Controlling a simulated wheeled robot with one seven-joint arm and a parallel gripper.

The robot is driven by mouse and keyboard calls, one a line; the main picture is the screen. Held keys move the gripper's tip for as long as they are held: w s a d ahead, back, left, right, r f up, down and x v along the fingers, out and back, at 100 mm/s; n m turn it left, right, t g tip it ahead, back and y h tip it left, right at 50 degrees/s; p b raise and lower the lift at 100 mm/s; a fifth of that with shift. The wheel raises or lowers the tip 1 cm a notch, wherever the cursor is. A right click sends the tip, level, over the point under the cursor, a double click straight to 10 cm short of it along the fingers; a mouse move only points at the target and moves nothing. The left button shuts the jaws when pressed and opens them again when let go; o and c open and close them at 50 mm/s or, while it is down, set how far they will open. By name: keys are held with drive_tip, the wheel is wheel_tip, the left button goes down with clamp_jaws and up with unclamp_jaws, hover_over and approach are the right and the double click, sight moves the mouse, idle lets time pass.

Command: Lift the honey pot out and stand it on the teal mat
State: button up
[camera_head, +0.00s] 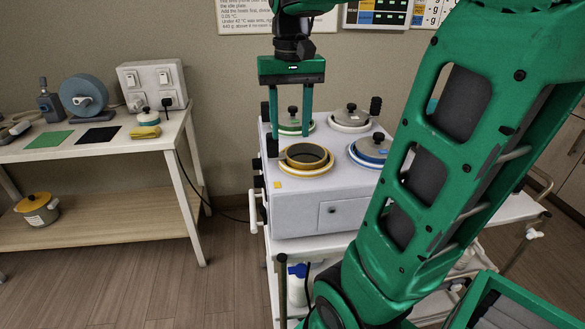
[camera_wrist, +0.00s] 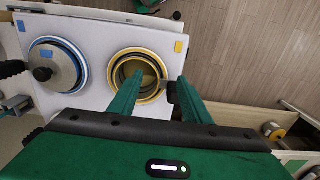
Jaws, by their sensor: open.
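The honey pot (camera_head: 307,157) sits lidless in the front-left well of the white warmer (camera_head: 300,218), inside a yellow ring. I see into its dark inside. It also shows in the wrist view (camera_wrist: 138,72), where yellowish contents show at the bottom. My gripper (camera_head: 290,140) points down above the pot's back-left part, fingers apart with nothing between them. In the wrist view my gripper (camera_wrist: 158,82) has its fingertips over the pot's near edge; whether they touch it I cannot tell. The teal mat, looking green (camera_head: 50,139), lies bare on the left table.
A blue-ringed lidded pot (camera_head: 372,148) sits right of the honey pot, with other lidded pots (camera_head: 351,116) behind.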

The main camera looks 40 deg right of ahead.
sight(271, 134)
drive_tip(key=w+r, duration=0.1)
drive_tip(key=w, duration=0.1)
drive_tip(key=w+r, duration=0.1)
drive_tip(key=r, duration=0.1)
drive_tip(key=w+r, duration=0.2)
drive_tip(key=shift+w+a, duration=0.3)
drive_tip(key=shift+a, duration=0.1)
drive_tip(key=shift+w, duration=0.2)
drive_tip(key=shift+f, duration=5.25)
clamp_jaws()
